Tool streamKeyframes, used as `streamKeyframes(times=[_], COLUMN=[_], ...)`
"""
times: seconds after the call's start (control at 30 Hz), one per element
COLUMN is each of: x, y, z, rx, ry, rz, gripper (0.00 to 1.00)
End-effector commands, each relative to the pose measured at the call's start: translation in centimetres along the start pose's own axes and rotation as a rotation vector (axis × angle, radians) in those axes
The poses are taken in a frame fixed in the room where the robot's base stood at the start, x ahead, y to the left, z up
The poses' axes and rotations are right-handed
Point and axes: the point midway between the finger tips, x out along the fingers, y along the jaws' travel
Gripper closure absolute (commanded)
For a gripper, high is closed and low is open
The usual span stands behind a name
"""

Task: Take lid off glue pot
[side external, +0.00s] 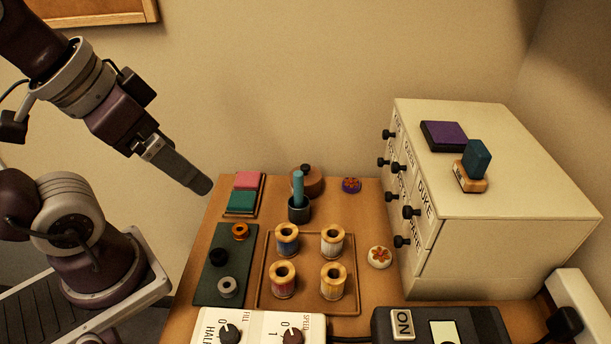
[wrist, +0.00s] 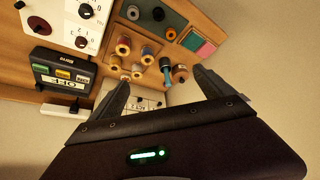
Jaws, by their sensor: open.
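The glue pot appears to be the round brown pot (side external: 313,186) at the back of the table, with a lid topped by a black knob (side external: 305,168). The lid sits on it, and a dark cup with a teal stick partly hides its front. The pot also shows in the wrist view (wrist: 180,74), close to the right finger. My gripper (side external: 203,185) is up at the left, above the table's left edge and well apart from the pot. In the wrist view my gripper (wrist: 160,78) is open, its fingers wide apart with nothing held.
The dark cup (side external: 299,213) stands right in front of the pot. Several thread spools stand on a tray (side external: 308,309). Pink and green pads (side external: 245,189) lie to the left. A cream drawer cabinet (side external: 480,240) rises at the right. Control boxes (side external: 262,328) line the front.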

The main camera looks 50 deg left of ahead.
Motion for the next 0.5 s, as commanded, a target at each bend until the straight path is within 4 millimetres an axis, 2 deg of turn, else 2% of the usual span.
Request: streamKeyframes(times=[0.17, 0.27, 0.37, 0.4, 0.47, 0.5], x=[0.0, 0.7, 3.4, 5.1, 8.3, 10.7], y=[-0.1, -0.4, -1.2, -1.5, -2.2, -2.6], z=[-0.7, -4.1, -9.5, -11.6, -14.3, -15.8], rx=[-0.032, -0.206, -0.506, -0.631, -0.817, -0.935], ry=[-0.011, -0.072, -0.165, -0.197, -0.239, -0.261], rz=[0.001, -0.004, -0.049, -0.08, -0.14, -0.187], gripper=[0.08, 0.08, 0.08, 0.08, 0.08, 0.08])
